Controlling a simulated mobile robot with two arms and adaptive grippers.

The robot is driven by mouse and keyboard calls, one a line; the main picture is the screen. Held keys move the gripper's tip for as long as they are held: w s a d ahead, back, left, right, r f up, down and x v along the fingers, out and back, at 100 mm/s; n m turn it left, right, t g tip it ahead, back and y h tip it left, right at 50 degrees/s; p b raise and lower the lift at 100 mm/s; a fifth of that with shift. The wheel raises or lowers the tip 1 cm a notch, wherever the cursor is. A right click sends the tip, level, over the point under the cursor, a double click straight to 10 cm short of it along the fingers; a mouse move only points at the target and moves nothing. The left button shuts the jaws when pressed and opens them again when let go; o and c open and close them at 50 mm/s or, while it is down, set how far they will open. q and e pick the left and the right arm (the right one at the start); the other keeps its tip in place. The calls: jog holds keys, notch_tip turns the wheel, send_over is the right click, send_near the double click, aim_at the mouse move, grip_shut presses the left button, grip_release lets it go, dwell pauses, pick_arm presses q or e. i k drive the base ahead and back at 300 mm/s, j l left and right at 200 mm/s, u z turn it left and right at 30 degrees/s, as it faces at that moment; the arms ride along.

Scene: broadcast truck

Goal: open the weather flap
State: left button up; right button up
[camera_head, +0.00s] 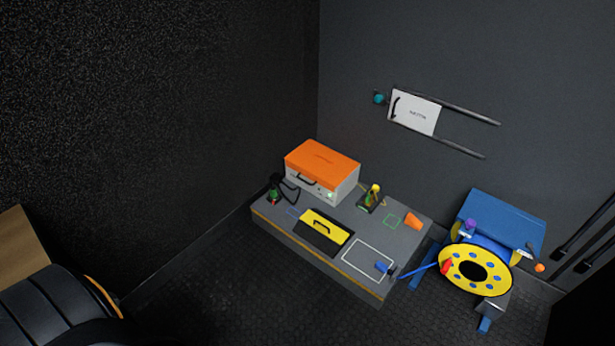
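No panel in view carries a label that I can read as the weather flap. A yellow panel (323,227) with a black handle lies flat on the grey bench (290,222), in a dark surround, and looks shut. A white panel (415,112) with a dark handle at its left side sits on the back wall, at the left end of two dark rails. Its lettering is too small to read. An orange lid (322,157) is down on a light grey box with a black front handle. Neither of my grippers is in view.
A yellow cable reel (477,269) on a blue stand is right of the bench. A blue connector (384,268), an orange cup-like piece (412,220) and small dark holders are on the bench. A teal knob (379,98) is beside the white panel. Dark floor before the bench is clear.

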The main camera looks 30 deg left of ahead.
aim_at(328, 167)
jog(key=i+j, duration=0.8)
jog(key=j, duration=0.15)
